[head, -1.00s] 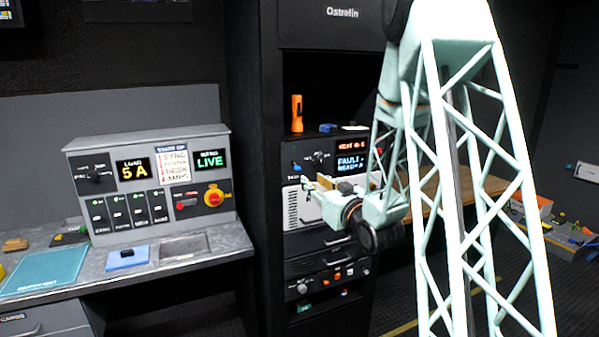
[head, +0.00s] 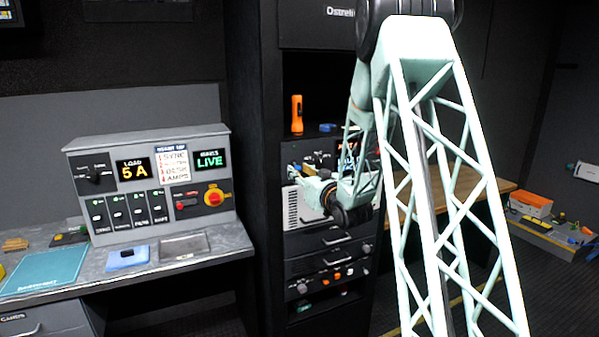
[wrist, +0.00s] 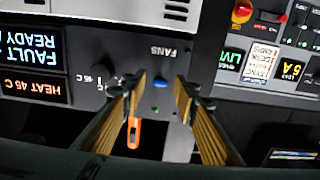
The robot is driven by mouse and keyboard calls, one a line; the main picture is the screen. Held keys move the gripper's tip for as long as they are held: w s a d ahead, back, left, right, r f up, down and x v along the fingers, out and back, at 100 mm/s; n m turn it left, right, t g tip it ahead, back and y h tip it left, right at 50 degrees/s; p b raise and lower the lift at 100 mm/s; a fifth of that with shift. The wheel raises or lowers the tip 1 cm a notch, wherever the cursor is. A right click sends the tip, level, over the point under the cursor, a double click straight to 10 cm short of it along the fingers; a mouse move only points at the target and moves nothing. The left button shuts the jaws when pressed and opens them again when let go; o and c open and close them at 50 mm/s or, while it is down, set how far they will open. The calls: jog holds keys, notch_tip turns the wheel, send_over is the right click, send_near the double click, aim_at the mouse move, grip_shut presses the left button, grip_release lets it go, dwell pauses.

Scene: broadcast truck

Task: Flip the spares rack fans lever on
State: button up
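The blue fans lever (wrist: 160,83) sits below the FANS label in the wrist view, where the panel appears upside down. A small green light (wrist: 156,110) shows beside it. My gripper (wrist: 161,90) is open, with one tan-padded finger on each side of the lever in that view. I cannot tell whether a finger touches it or how deep the fingers reach. In the head view my gripper (head: 297,174) is at the left side of the rack panel, and my arm covers much of that panel.
A dark knob (wrist: 113,88) and the HEAT 45 C display (wrist: 36,88) are on the same panel. An orange flashlight (head: 297,114) stands on the rack ledge above, with a blue item (head: 327,128) beside it. The desk console (head: 150,185) is at left.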

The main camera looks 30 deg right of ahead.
aim_at(296, 165)
jog(key=shift+w, duration=0.2)
jog(key=c, duration=0.9)
jog(key=shift+o, duration=0.2)
jog(key=shift+s+r+g+p, duration=0.1)
jog(key=shift+r+g+p, duration=0.5)
jog(key=shift+p, duration=0.6)
jog(key=g+p, duration=0.1)
jog(key=p, duration=0.1)
jog(key=r+g+p, duration=0.1)
jog(key=p, duration=0.2)
jog(key=shift+g, duration=0.3)
jog(key=g+p, duration=0.1)
jog(key=p, duration=0.4)
jog(key=r+g+p, duration=0.1)
jog(key=g+p, duration=0.1)
jog(key=p, duration=0.2)
jog(key=shift+w+r+p, duration=0.1)
jog(key=shift+w+p, duration=0.1)
jog(key=shift+p, duration=0.15)
jog(key=shift+g+p, duration=0.5)
jog(key=shift+p, duration=1.3)
